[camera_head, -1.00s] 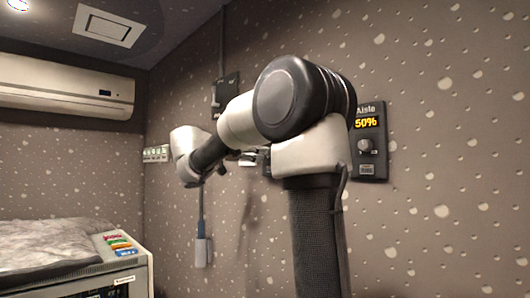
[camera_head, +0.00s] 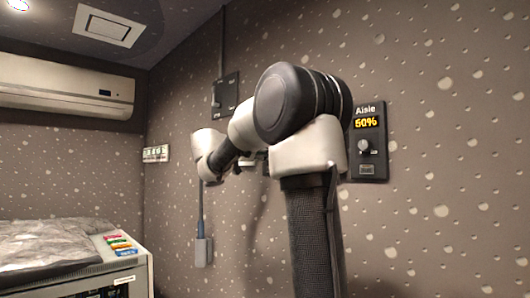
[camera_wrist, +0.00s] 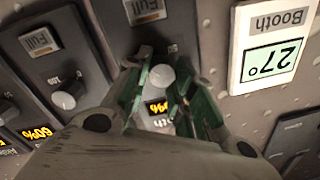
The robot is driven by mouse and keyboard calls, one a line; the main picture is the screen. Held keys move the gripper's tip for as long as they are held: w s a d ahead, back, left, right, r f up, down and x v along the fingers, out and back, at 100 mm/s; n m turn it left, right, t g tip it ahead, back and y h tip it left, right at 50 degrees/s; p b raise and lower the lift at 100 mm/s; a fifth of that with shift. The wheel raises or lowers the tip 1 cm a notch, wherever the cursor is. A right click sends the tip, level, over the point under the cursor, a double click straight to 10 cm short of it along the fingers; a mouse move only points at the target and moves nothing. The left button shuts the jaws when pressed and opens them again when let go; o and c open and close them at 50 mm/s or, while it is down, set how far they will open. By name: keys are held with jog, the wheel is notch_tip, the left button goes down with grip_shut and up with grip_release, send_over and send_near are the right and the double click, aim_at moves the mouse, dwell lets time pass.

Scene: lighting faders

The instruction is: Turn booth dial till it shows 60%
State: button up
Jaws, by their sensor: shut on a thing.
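The booth dial (camera_wrist: 161,78) is a pale round knob on a dark panel in the middle of the wrist view. My gripper (camera_wrist: 161,88) has its green-padded fingers on both sides of the knob and is shut on it. The dial's small yellow display (camera_wrist: 158,107) shows between the fingers, partly covered and turned in this view, so I cannot read its number surely. The label below it is also partly hidden. In the head view my arm hides the dial, and the gripper cannot be made out there.
In the wrist view a similar dial panel (camera_wrist: 64,95) stands at left, and a white thermostat marked Booth, 27° (camera_wrist: 268,50), at right. In the head view the Aisle dial panel (camera_head: 368,142) is right of my arm.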

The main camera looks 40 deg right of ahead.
jog(key=shift+n, duration=0.3)
jog(key=m, duration=1)
jog(key=m+g, duration=0.1)
jog(key=m, duration=0.9)
jog(key=f+m+g, duration=0.1)
jog(key=m, duration=1)
jog(key=shift+w+h, duration=0.25)
jog(key=shift+h, duration=0.05)
dwell(0.8)
dwell(0.5)
jog(key=o, duration=1)
jog(key=shift+r, duration=0.1)
